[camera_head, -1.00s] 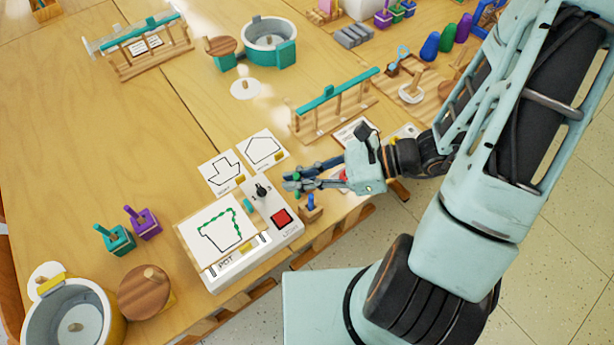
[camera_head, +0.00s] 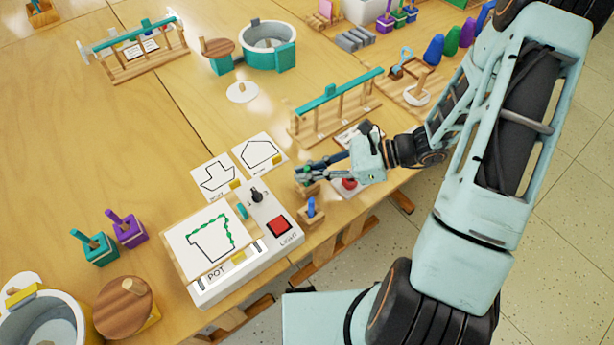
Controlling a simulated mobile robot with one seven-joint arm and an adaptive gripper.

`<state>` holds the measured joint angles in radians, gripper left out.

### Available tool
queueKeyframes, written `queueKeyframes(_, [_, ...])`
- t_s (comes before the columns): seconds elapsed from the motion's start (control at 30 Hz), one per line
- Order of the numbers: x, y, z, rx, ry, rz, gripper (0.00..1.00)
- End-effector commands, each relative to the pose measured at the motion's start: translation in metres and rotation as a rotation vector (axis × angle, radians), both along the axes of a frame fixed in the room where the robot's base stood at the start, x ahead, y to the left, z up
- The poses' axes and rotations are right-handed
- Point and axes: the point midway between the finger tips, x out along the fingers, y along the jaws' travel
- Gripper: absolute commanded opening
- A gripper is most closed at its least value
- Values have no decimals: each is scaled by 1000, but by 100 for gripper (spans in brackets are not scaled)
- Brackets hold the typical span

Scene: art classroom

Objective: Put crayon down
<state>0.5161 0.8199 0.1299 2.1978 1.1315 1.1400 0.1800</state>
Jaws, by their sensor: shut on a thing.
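My gripper (camera_head: 312,172) is near the table's front edge, just right of the drawing cards. It is shut on a green crayon (camera_head: 303,170), of which only a small part shows between the fingers. A small wooden holder block (camera_head: 309,189) sits directly below the fingertips. I cannot tell whether the crayon touches it or stands in it. A blue crayon (camera_head: 311,205) stands upright in another small wooden block in front.
A light box (camera_head: 262,256) with a red button and a green-dotted pot drawing is left of the gripper. A red-topped item (camera_head: 348,184) lies close under the wrist. A teal-topped rack (camera_head: 338,98) stands behind. The table's left middle is clear.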

Motion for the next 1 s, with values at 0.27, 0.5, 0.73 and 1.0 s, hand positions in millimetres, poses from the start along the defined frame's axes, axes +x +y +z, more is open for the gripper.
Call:
queueKeyframes(0.27, [0,0,-1,0,-1,-1,0])
queueKeyframes(0.5, [0,0,-4,-1,-1,-1,22])
queueKeyframes(0.73, [0,0,-4,-1,-1,-1,25])
queueKeyframes(1.0, [0,-15,5,-2,-3,-4,25])
